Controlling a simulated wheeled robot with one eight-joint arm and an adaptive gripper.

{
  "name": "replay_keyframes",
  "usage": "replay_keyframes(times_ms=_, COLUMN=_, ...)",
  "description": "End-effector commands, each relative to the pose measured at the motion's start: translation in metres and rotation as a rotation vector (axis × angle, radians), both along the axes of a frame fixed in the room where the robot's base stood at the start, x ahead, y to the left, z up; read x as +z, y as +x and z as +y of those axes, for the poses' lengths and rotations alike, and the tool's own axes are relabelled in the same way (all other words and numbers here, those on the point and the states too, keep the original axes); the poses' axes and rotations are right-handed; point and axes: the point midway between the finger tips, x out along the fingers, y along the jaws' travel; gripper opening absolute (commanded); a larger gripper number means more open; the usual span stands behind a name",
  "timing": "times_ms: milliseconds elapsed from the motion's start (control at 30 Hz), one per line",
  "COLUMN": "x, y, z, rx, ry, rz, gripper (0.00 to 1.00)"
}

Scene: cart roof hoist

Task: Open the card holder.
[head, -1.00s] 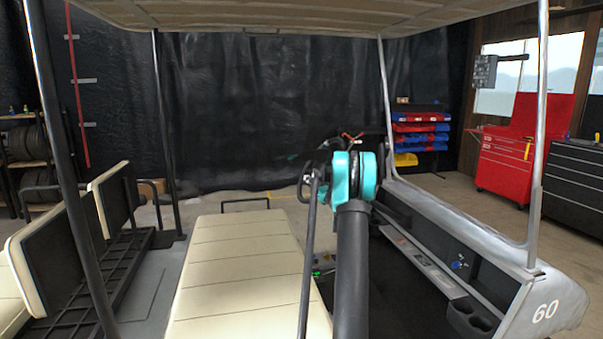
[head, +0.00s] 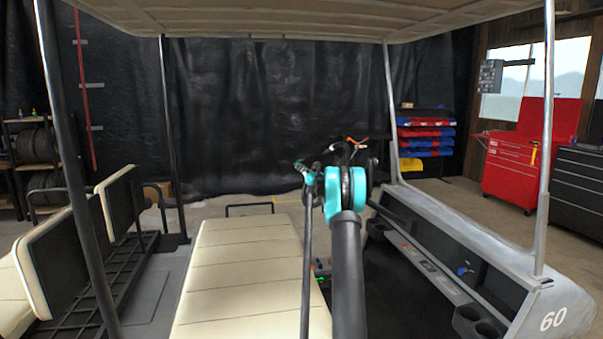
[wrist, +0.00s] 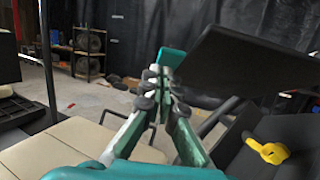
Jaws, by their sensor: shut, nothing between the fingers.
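In the wrist view my gripper (wrist: 162,85) is shut and empty, its fingertips together. A flat dark panel (wrist: 245,62) stands tilted just right of the fingertips. It looks like part of the card holder, but I cannot tell which part or whether the holder is open. Contact between the fingertips and the panel is unclear. A dark curved rim (wrist: 216,115), probably the steering wheel, shows below the panel. In the head view my own arm covers the gripper and most of the wheel area.
The cart's cream bench seat (head: 240,275) lies left of my arm. The dashboard (head: 450,250) with cup holders runs along the right, and a yellow object (wrist: 268,150) sits near it. Roof posts (head: 545,140) stand at the sides. A red tool chest (head: 515,165) is behind.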

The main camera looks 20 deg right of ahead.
Motion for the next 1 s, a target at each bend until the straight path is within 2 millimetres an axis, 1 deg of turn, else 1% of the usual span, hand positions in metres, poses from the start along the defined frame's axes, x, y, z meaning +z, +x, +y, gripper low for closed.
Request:
replay_keyframes(times_ms=267, x=0.0, y=0.0, z=0.0, rx=-0.001, ry=0.001, rz=0.0, gripper=0.0)
replay_keyframes(times_ms=467, x=0.007, y=0.003, z=0.003, rx=-0.019, ry=0.029, rz=0.01, gripper=0.0)
replay_keyframes(times_ms=667, x=0.024, y=0.013, z=0.008, rx=-0.074, ry=0.113, rz=0.041, gripper=0.0)
replay_keyframes(times_ms=1000, x=0.068, y=0.042, z=0.008, rx=-0.219, ry=0.331, rz=0.118, gripper=0.0)
